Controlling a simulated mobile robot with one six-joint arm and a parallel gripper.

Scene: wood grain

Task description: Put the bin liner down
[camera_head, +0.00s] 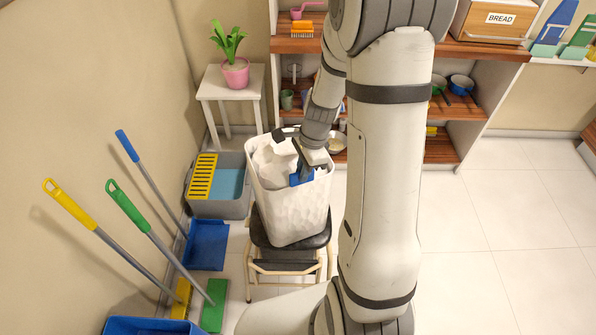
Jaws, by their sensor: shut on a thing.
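A white, faceted bin (290,215) stands upright on a dark-topped stool. A crumpled white bin liner (270,165) shows inside its mouth, at and just below the rim. My gripper (303,170) reaches down into the right part of the bin's opening and is shut on the liner. A small blue patch shows by the fingertips; I cannot tell what it belongs to. The fingertips and the lower part of the liner are partly hidden by the gripper and the bin wall.
The stool (290,254) stands on pale floor tiles. Left of it are a grey mop bucket (218,207), a blue dustpan (207,245) and brooms leaning on the wall. A potted plant (235,72) on a white side table and wooden shelves (480,120) stand behind. Floor at right is clear.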

